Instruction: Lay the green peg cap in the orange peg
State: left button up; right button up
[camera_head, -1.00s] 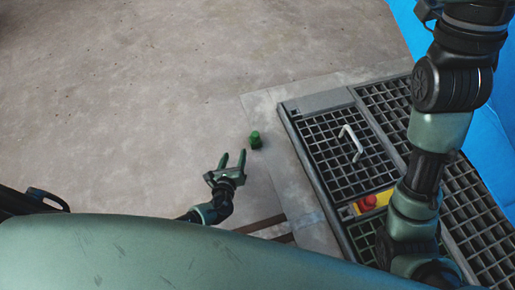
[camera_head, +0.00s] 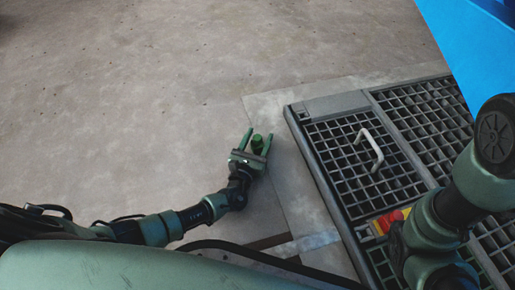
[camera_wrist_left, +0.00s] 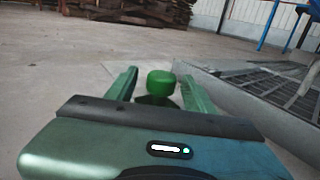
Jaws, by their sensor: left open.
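The green peg cap (camera_head: 257,140) stands on the concrete floor just left of the grated platform. My left gripper (camera_head: 256,142) is open, with its two fingers on either side of the cap. In the left wrist view the cap (camera_wrist_left: 161,83) shows between the open fingers (camera_wrist_left: 158,88), its round top bright green and its lower part dark and partly hidden by the gripper body. I cannot tell whether the fingers touch it. No orange peg shows in these views. My right arm shows at the right of the head view, but its gripper is out of view.
A grated metal platform (camera_head: 312,165) with a white handle (camera_head: 370,147) and a red button on a yellow plate (camera_head: 390,221) lies to the right. A blue structure (camera_head: 475,40) stands at top right. The floor at left is clear. Stacked wood (camera_wrist_left: 130,10) shows in the distance.

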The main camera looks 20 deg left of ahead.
pick_arm(q)
jog(key=shift+w, duration=0.85)
grip_shut()
